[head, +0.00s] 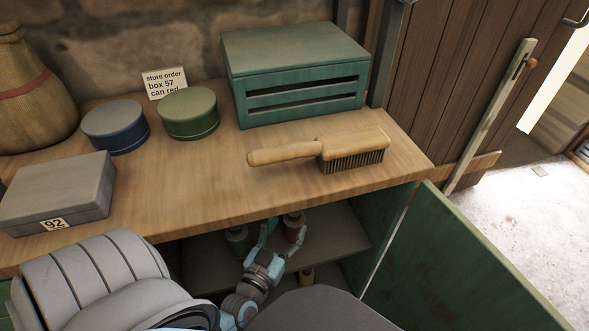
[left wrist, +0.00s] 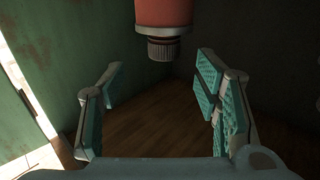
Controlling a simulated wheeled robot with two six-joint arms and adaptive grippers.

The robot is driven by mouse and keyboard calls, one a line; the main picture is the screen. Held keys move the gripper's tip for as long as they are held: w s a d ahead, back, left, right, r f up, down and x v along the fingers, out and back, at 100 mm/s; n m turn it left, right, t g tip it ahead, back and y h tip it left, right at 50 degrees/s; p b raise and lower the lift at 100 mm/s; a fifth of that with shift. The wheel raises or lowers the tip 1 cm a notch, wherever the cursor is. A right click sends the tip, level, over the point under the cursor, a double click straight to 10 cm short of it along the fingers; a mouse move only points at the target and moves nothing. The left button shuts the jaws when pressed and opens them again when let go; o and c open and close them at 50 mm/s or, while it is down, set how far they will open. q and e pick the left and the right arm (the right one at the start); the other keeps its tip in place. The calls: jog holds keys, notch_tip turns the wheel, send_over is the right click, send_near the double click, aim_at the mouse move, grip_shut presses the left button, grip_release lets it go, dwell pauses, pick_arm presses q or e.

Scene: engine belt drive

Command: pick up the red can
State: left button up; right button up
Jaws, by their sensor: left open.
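The red can (head: 293,231) stands on the shelf inside the open cabinet, under the worktop. It shows dark red with a dark cap in the head view. In the left wrist view the red can (left wrist: 163,12) is at the top middle, its ribbed dark cap pointing down in the picture and its far end cut off. My left gripper (head: 284,243) reaches into the cabinet with its fingers open and empty. In the left wrist view the can lies beyond the fingertips, in line with the gap between them. My right gripper is not in view.
A green can (head: 237,240) stands left of the red one. A small item (head: 306,276) is lower down. The open green door (head: 470,260) bounds the right. The worktop holds a brush (head: 350,150), a green crate (head: 295,75), round tins and a grey box (head: 60,190).

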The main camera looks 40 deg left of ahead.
aim_at(291, 218)
pick_arm(q)
jog(key=b+x, duration=0.1)
jog(key=x, duration=0.1)
jog(key=f+b+x, duration=0.1)
jog(key=x, duration=0.2)
jog(key=shift+w+a, duration=0.2)
jog(key=shift+a, duration=0.1)
jog(key=shift+w, duration=0.25)
jog(key=shift+s, duration=0.1)
jog(key=c, duration=1.3)
grip_shut()
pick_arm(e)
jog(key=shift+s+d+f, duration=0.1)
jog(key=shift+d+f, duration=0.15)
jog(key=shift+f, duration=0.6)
